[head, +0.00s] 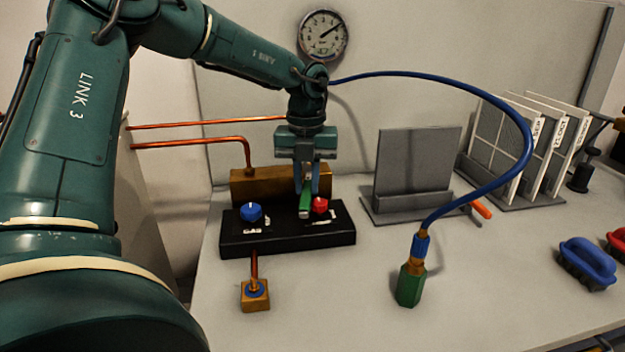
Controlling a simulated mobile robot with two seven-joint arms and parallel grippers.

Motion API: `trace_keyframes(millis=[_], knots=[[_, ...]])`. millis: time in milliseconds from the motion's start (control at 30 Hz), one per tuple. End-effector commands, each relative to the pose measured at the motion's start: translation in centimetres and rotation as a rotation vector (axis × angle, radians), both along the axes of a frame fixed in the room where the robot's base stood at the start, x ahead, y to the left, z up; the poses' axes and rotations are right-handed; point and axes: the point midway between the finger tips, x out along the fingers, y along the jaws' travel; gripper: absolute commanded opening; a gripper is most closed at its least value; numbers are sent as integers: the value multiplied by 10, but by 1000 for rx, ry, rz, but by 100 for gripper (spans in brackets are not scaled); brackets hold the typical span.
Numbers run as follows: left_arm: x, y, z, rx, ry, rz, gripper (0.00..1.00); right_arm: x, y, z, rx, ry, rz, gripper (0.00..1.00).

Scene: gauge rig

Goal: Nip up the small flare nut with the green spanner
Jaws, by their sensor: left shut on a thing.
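My left gripper (307,192) points down over the black manifold block. It is shut on the green spanner (304,205), which shows as a short green bar between the fingers, close to the red knob (320,205). Its jaw end cannot be made out. A small brass fitting (256,288) with a blue ring sits on a brass block in front of the manifold, with a copper pipe rising from it. Another fitting (249,171) sits where a copper pipe meets the rear brass block. I cannot tell which is the small flare nut. My right gripper is not in view.
The black manifold (290,238) also carries a blue knob (251,212). A blue hose (500,105) arches right to a green hex fitting (411,284) standing on the bench. A gauge (323,36) is behind. A grey stand (415,165), panel rack and brushes (588,262) are right.

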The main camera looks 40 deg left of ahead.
Motion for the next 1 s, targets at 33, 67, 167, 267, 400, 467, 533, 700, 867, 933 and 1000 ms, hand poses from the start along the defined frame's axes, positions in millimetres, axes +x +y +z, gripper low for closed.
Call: trace_keyframes(millis=[33,67,167,267,400,467,533,700,867,933,1000], knots=[[-2,2,1,-1,-1,-16,0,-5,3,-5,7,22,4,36],[-2,3,0,-1,0,-25,0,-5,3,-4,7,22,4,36],[-4,5,0,0,1,-50,0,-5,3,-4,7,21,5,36],[-5,5,0,0,1,-61,0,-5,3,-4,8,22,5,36],[-5,5,0,-1,2,-63,0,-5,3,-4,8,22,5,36],[-5,5,0,-1,2,-63,0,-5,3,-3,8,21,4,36],[-5,5,0,0,3,-62,0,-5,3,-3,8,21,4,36],[-6,7,0,-1,3,-76,0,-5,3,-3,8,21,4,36],[-8,9,0,-3,3,-100,0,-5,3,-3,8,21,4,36],[-9,10,0,-1,3,-111,0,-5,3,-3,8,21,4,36],[-9,11,0,-2,3,-121,0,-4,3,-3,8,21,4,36]])
